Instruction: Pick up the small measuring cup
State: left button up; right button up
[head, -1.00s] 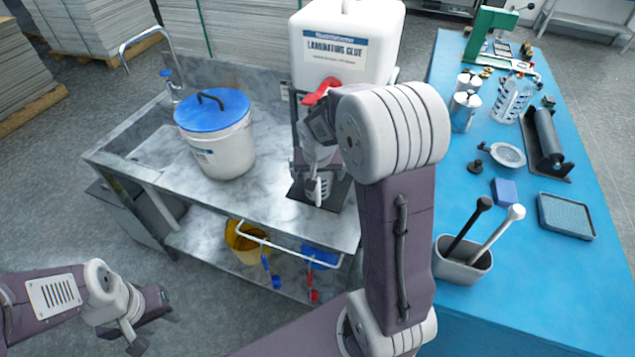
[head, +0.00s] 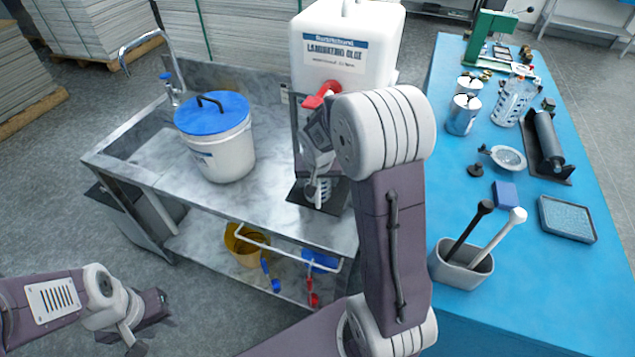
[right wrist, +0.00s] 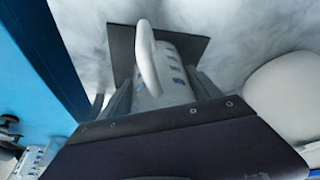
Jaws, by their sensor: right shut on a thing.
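The small measuring cup (head: 321,190) is clear with blue marks and a pale handle. It is upright at the dark pad (head: 333,199) under the glue tank's red tap; I cannot tell whether it touches the pad. My right gripper (head: 318,170) comes down on it from above and is shut on it. In the right wrist view the cup (right wrist: 174,77) sits between the two fingers, and its white handle (right wrist: 147,58) faces the camera. The gripper partly hides the cup in the head view.
The glue tank (head: 345,50) with its red tap (head: 322,95) stands close behind the right gripper. A blue-lidded bucket (head: 215,140) is left on the steel bench (head: 270,205). The blue table (head: 560,270) at right holds a larger jug (head: 511,103), cans and a tool holder (head: 460,267).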

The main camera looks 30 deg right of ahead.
jog(key=s+d+r+p, duration=0.1)
jog(key=s+d+r, duration=0.5)
jog(key=s+r, duration=0.3)
jog(key=shift+s+d+r, duration=0.25)
jog(key=shift+s+r, duration=0.1)
jog(key=shift+r, duration=0.45)
